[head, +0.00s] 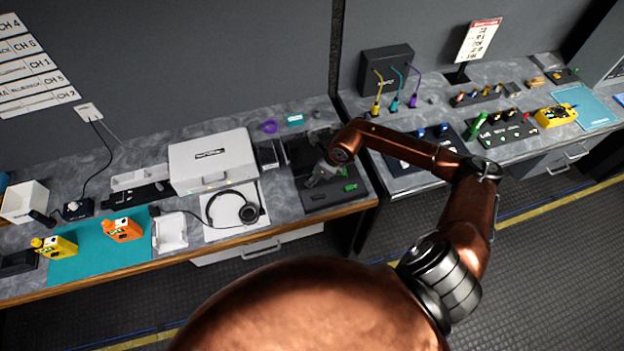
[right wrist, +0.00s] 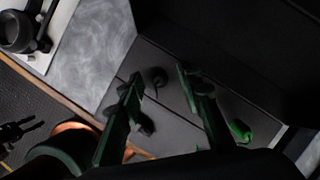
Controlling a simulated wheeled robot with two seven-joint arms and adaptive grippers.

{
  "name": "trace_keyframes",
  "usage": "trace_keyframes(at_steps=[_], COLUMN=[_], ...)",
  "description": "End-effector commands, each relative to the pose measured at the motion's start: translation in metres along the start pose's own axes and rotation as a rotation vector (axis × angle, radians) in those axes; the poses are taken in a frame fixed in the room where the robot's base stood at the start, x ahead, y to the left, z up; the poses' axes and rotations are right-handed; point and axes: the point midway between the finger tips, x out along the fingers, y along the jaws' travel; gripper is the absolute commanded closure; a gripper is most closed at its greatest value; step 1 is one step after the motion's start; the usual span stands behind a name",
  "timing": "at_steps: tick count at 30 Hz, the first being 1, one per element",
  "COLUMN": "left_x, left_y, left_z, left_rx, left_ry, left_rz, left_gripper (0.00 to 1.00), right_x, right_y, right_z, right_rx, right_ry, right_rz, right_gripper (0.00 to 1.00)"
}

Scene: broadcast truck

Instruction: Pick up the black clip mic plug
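My right gripper (head: 325,172) reaches down over a dark tray (head: 352,203) at the right end of the near table. In the right wrist view its two fingers (right wrist: 159,76) are apart, with nothing held between them. A small round black piece (right wrist: 158,79) lies on the dark surface, in line with the gap between the fingertips. Another black piece (right wrist: 146,123) shows beside the left finger, partly hidden by it. I cannot tell for sure which is the black clip mic plug. A green plug (right wrist: 240,131) lies right of the right finger. My left gripper is not in view.
A large dark block fills the upper right of the wrist view. A white case (head: 212,160) and headphones (head: 234,207) on a white sheet stand left of the tray. A second table (head: 440,100) with mixers and coloured cables stands to the right.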

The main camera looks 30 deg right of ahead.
Motion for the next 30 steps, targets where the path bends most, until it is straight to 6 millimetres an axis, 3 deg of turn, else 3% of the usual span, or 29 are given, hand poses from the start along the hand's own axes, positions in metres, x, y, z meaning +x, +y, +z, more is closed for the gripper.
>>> trace_keyframes(at_steps=[5, 19, 30], left_x=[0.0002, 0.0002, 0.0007], left_y=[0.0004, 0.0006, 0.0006], left_z=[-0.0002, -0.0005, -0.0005], left_rx=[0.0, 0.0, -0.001], left_ry=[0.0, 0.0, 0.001], left_rz=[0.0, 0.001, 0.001], left_gripper=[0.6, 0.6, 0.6], right_x=[0.0, -0.0002, -0.0046], right_y=[-0.0001, 0.0, -0.0004], right_z=[0.0, -0.0001, 0.0021], right_rx=[0.0, 0.0, -0.001], right_ry=[0.0, 0.0, -0.001], right_rz=[0.0, 0.0, -0.001], right_gripper=[0.68, 1.0, 1.0])
